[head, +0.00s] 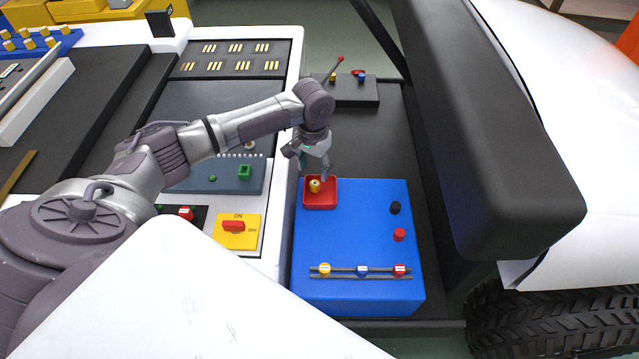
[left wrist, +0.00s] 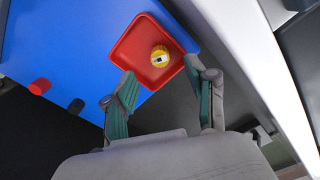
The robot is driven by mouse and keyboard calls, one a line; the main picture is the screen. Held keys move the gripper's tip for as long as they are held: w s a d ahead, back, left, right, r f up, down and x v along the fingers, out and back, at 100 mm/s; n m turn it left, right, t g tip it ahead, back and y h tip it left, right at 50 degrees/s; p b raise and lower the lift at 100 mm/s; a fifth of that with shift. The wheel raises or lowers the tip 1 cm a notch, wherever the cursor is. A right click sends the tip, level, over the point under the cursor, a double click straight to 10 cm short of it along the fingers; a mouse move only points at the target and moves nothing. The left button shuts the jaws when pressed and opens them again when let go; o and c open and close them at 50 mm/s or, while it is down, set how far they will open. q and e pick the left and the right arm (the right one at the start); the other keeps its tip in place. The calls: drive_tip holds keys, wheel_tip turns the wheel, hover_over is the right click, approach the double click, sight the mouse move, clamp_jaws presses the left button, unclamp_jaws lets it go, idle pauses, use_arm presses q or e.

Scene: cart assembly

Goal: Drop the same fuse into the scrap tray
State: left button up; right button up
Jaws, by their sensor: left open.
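A yellow fuse (head: 314,186) lies in the red scrap tray (head: 331,203), at the back left corner of the blue box top. In the left wrist view the fuse (left wrist: 160,56) shows its round end with a pale and dark mark, inside the red tray (left wrist: 122,50). My left gripper (head: 311,167) is just above the tray. Its two fingers (left wrist: 160,82) are spread, with nothing between them, and the fuse is apart from them. My right gripper is not in view.
The blue box (head: 355,240) carries a rail with yellow, blue and red fuses at its front, plus a black knob (head: 395,208) and a red knob (head: 399,235). A yellow switch plate (head: 239,242) is to the left. A dark padded bar (head: 480,120) stands right.

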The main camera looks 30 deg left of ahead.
use_arm(q)
wheel_tip(320, 180, up, 12)
drive_tip(key=shift+f, duration=0.15)
idle(0.6)
